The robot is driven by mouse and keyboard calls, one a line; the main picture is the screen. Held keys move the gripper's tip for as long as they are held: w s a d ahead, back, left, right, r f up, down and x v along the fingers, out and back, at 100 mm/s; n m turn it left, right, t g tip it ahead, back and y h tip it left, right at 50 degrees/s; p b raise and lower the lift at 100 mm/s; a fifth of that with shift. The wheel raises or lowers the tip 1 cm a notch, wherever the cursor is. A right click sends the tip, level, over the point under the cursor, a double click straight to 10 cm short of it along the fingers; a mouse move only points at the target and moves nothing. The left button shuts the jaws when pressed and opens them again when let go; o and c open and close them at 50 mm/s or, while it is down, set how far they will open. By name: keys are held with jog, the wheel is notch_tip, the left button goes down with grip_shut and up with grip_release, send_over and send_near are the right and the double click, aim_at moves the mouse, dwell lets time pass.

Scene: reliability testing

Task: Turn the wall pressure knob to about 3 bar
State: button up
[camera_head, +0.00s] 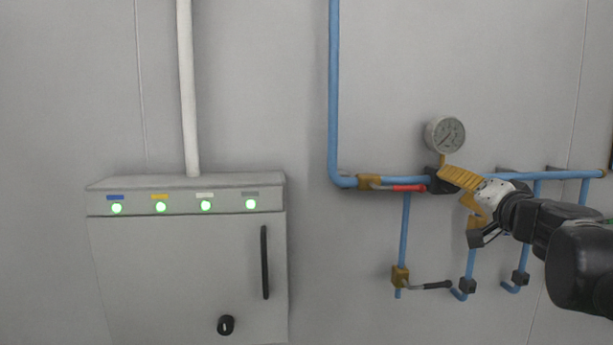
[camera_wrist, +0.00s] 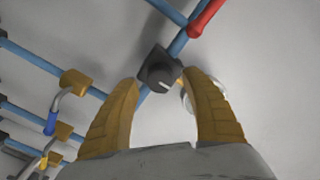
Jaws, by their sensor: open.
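The pressure knob (camera_head: 437,181) is black and sits on the blue pipe, partly hidden behind my gripper in the head view. In the wrist view the knob (camera_wrist: 160,72) shows as a dark block with a white mark on its face, just beyond my fingertips. My gripper (camera_wrist: 160,84) is open, with one yellow finger on each side below the knob. It also shows in the head view (camera_head: 447,176), reaching in from the right. A round white gauge (camera_head: 445,134) is above the knob; its reading is too small to tell. In the wrist view the right finger partly covers it.
A red-handled valve (camera_head: 400,187) is left of the knob on the pipe. Pipe branches with valves hang below, one with a black lever (camera_head: 436,285). A grey cabinet (camera_head: 187,265) with several green lights stands at the left. The wall between cabinet and pipes is clear.

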jog(key=shift+w, duration=0.7)
grip_shut()
